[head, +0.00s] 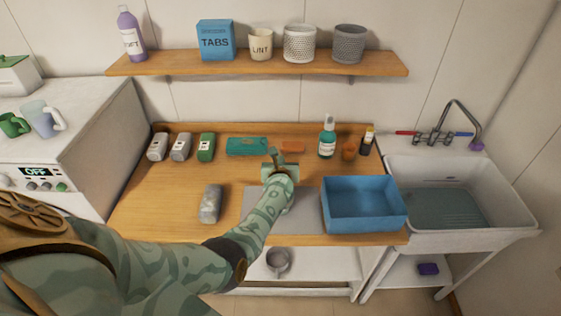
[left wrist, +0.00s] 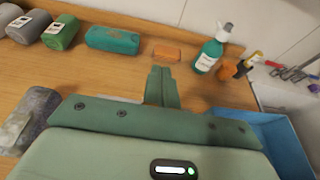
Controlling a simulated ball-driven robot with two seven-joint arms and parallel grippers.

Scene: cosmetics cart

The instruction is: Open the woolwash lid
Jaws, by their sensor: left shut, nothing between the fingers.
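No woolwash label is legible elsewhere. My right gripper is not in view.
A blue bin (head: 364,205) stands right of the grey mat (head: 262,222). Several grey and green packs, a teal case (head: 246,146) and the orange block (head: 293,147) line the back. A dark grey item (head: 210,204) lies left. The shelf (head: 258,64) overhangs behind.

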